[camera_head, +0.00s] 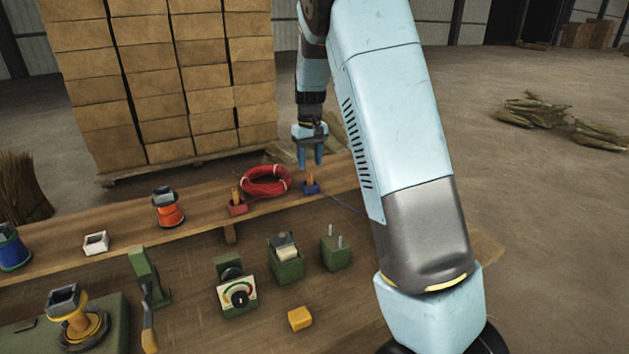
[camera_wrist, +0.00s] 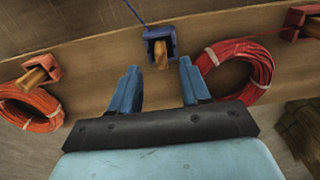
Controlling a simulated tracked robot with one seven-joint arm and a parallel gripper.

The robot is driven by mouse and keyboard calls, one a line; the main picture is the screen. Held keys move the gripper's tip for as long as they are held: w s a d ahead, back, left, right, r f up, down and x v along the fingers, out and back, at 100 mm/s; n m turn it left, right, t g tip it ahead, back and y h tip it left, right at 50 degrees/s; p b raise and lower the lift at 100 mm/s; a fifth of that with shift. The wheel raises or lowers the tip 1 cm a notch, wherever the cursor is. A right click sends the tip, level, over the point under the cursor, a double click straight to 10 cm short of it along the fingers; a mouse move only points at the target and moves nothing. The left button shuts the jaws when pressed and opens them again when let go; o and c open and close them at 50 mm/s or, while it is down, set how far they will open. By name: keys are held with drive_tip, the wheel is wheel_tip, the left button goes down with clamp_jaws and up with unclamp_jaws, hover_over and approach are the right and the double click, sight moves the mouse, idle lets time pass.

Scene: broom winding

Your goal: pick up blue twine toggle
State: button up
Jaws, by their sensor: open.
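The blue twine toggle is a small wooden peg (camera_head: 310,175) in a blue holder (camera_head: 311,188) on the raised wooden shelf. A thin dark cord runs from it to the right. In the wrist view, the peg (camera_wrist: 161,54) sits in the blue holder (camera_wrist: 159,33), with blue twine (camera_wrist: 136,13) leading up and away. My gripper (camera_head: 311,160) points down just above the peg in the head view. In the wrist view, my gripper (camera_wrist: 159,68) is open and empty, and the peg lies ahead of the gap between its fingers. Contact with the peg is not visible.
A red coil (camera_head: 266,181) and a red holder with another peg (camera_head: 237,204) are left of the blue holder. An orange coil (camera_wrist: 30,108) shows in the wrist view. Stacked bales (camera_head: 160,80) stand behind. Green fixtures and a yellow block (camera_head: 300,318) occupy the bench in front.

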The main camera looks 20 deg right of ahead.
sight(309, 170)
drive_tip(key=shift+w+a+f, duration=0.1)
drive_tip(key=shift+f, duration=1.3)
drive_tip(key=shift+w+f, duration=0.1)
drive_tip(key=shift+f, duration=1.25)
drive_tip(key=shift+c, duration=0.4)
clamp_jaws()
